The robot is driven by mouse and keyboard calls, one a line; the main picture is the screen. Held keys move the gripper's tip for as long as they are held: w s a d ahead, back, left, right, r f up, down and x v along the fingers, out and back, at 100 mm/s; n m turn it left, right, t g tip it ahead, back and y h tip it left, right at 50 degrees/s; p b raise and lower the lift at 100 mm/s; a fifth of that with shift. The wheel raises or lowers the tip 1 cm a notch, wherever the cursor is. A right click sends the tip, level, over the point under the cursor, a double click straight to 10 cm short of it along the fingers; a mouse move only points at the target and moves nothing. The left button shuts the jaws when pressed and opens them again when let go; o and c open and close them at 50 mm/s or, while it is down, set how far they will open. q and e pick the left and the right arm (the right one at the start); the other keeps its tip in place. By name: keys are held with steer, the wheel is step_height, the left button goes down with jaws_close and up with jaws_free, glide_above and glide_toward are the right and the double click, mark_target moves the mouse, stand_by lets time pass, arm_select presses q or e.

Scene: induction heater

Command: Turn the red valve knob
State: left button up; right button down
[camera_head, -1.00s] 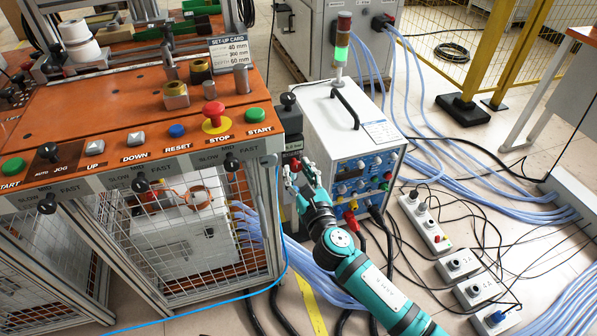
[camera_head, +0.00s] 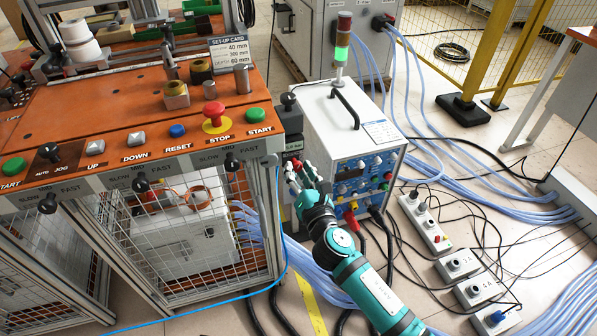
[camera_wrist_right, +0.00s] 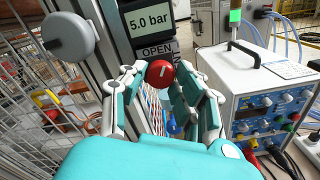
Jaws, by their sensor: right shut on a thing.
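The red valve knob (camera_wrist_right: 160,73) is round with a white line on its face. It sits below a display reading 5.0 bar (camera_wrist_right: 147,24) and a label reading OPEN (camera_wrist_right: 157,50), on the post at the bench's right side. In the head view the knob (camera_head: 296,164) is small and partly hidden by my fingers. My right gripper (camera_wrist_right: 159,85) has one finger on each side of the knob and is shut on it. In the head view the right gripper (camera_head: 299,176) reaches it from below. My left gripper is not in view.
The white heater unit (camera_head: 330,120) stands close on the right of the knob. The orange control bench (camera_head: 110,105) is on the left. A grey round knob (camera_wrist_right: 68,38) sits left of the display. Cables and power strips (camera_head: 424,222) cover the floor at right.

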steer(key=m, duration=0.3)
steer(key=shift+m, duration=0.4)
steer(key=m, duration=0.3)
steer(key=shift+m, duration=0.8)
steer(key=m, duration=0.2)
steer(key=shift+m, duration=0.3)
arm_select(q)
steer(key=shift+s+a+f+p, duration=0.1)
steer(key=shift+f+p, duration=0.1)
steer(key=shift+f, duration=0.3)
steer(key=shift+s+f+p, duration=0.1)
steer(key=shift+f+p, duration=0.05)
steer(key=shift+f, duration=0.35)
arm_select(e)
steer(key=shift+m, duration=0.6)
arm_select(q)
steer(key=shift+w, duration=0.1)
arm_select(e)
steer(key=shift+f, duration=0.1)
